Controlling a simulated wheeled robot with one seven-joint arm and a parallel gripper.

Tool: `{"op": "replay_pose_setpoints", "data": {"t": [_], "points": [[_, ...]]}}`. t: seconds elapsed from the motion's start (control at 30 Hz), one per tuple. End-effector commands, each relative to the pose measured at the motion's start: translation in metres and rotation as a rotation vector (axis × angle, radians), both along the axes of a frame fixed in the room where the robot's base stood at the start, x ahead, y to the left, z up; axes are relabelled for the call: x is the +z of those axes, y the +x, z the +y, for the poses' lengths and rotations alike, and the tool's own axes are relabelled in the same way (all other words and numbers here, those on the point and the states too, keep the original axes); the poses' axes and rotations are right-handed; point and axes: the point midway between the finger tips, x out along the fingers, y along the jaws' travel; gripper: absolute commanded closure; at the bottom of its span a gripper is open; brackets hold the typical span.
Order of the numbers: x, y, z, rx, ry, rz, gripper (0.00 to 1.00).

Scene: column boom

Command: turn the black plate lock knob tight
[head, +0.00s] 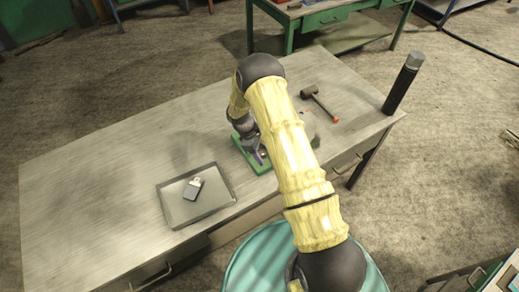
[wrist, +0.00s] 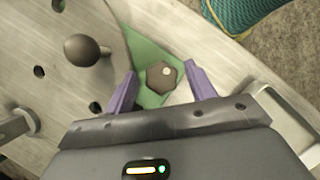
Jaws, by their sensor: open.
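A dark, lobed knob (wrist: 158,79) with a small pale spot sits over a green surface (wrist: 146,48) in the wrist view. I take it to be the plate lock knob. My gripper (wrist: 160,69) has its two purple fingers apart, one on each side of the knob, with visible gaps. Whether the fingertips are level with the knob cannot be told. In the head view, my yellow arm covers most of the gripper and the knob is not clearly visible. A green base (head: 247,157) shows there on the workbench beside the arm.
A dark ball-headed knob (wrist: 82,50) stands left of the gripper near several holes. On the workbench (head: 95,165) lie a metal tray (head: 178,213) holding a small dark-and-metal item, and a mallet (head: 318,101). A black cylinder (head: 401,88) stands at the right edge. The bench's left side is clear.

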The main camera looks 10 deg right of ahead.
Motion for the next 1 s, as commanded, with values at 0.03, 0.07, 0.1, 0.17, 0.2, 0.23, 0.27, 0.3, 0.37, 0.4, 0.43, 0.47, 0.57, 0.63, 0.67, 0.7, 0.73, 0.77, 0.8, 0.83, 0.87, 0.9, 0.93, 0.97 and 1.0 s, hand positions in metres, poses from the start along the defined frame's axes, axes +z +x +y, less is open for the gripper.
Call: {"op": "replay_pose_setpoints", "data": {"t": [0.03, 0.07, 0.1, 0.17, 0.2, 0.23, 0.27, 0.3, 0.37, 0.4, 0.43, 0.47, 0.57, 0.63, 0.67, 0.7, 0.73, 0.77, 0.8, 0.83, 0.87, 0.9, 0.93, 0.97, 1.0], "points": [[-0.0001, 0.0002, 0.0012, 0.002, 0.000, 0.000, 0.45], [-0.0001, 0.0002, 0.0017, 0.003, 0.000, 0.000, 0.45], [0.0000, 0.0001, 0.0024, 0.004, 0.000, 0.000, 0.45], [0.0001, 0.0002, 0.0032, 0.005, 0.000, 0.000, 0.49], [0.0001, 0.0002, 0.0036, 0.006, 0.000, 0.000, 0.56], [0.0002, 0.0001, 0.0039, 0.006, 0.000, 0.000, 0.62], [0.0002, 0.0001, 0.0042, 0.008, 0.000, 0.000, 0.68], [0.0002, 0.0001, 0.0043, 0.008, 0.000, 0.000, 0.76], [0.0002, 0.0001, 0.0046, 0.008, 0.000, 0.000, 0.88], [0.0002, 0.0001, 0.0047, 0.007, 0.000, 0.001, 0.89], [0.0002, 0.0001, 0.0047, 0.007, 0.001, 0.000, 0.89], [0.0002, 0.0001, 0.0048, 0.007, 0.001, 0.000, 0.89], [-0.0001, 0.0000, 0.0047, 0.003, 0.001, 0.001, 0.89], [-0.0004, 0.0000, 0.0047, -0.005, 0.001, 0.001, 0.89], [-0.0006, 0.0001, 0.0047, -0.009, 0.002, 0.001, 0.89], [-0.0008, 0.0001, 0.0046, -0.017, 0.003, 0.001, 0.89], [-0.0011, 0.0003, 0.0045, -0.023, 0.002, 0.000, 0.89], [-0.0013, 0.0004, 0.0044, -0.032, 0.002, 0.000, 0.89], [-0.0017, 0.0007, 0.0043, -0.044, 0.002, 0.000, 0.89], [-0.0021, 0.0008, 0.0044, -0.056, 0.003, -0.001, 0.89], [-0.0024, 0.0009, 0.0043, -0.069, 0.003, -0.001, 0.89], [-0.0028, 0.0010, 0.0041, -0.087, 0.002, 0.000, 0.89], [-0.0030, 0.0011, 0.0040, -0.103, 0.003, -0.001, 0.89], [-0.0033, 0.0012, 0.0042, -0.121, 0.003, -0.001, 0.89], [-0.0035, 0.0017, 0.0039, -0.145, 0.003, -0.002, 0.89]]}}
